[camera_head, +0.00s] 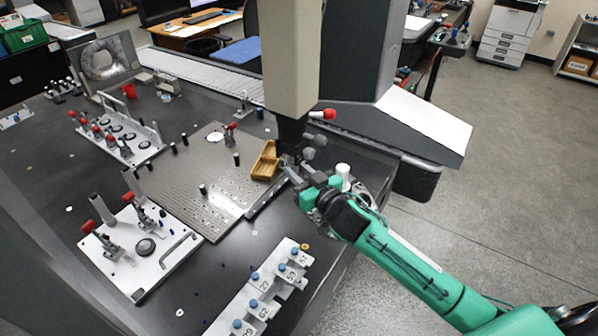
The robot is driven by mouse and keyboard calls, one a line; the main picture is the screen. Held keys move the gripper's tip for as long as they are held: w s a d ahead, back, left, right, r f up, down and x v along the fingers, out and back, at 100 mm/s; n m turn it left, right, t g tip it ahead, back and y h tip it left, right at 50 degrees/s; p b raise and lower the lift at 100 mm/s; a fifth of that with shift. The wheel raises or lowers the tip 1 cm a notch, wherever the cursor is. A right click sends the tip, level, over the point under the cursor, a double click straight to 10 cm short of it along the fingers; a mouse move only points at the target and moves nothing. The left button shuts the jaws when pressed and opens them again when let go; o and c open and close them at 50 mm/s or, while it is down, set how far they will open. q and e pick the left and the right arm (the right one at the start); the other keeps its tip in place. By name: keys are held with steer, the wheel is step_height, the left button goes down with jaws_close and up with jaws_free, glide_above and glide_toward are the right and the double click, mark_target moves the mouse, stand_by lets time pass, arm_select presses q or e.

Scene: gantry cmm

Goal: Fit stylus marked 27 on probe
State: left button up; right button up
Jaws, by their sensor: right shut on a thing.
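The dark probe head (291,132) hangs below the beige vertical column of the measuring machine. My right gripper (290,168) is just below the probe head, close to it or touching it. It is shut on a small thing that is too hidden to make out. A white rack (225,321) at the bottom middle holds several blue-topped pieces (255,276) beside number labels. The digits are small, and I cannot surely read a 27. My left gripper is not in view.
A yellow-brown tray (265,161) sits just left of my right gripper, on the perforated plate (213,188). White fixture plates with red-tipped clamps (104,262) stand to the left.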

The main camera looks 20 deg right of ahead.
stand_by(0.4)
steer(key=o, duration=1)
steer(key=shift+o, duration=0.2)
steer(key=shift+s+d+f+b, duration=0.1)
steer(key=shift+s+d+b, duration=0.15)
steer(key=shift+s, duration=0.4)
steer(key=b+v, duration=0.3)
steer(key=v, duration=0.9)
steer(key=shift+s+b, duration=0.25)
steer(key=shift+b, duration=0.05)
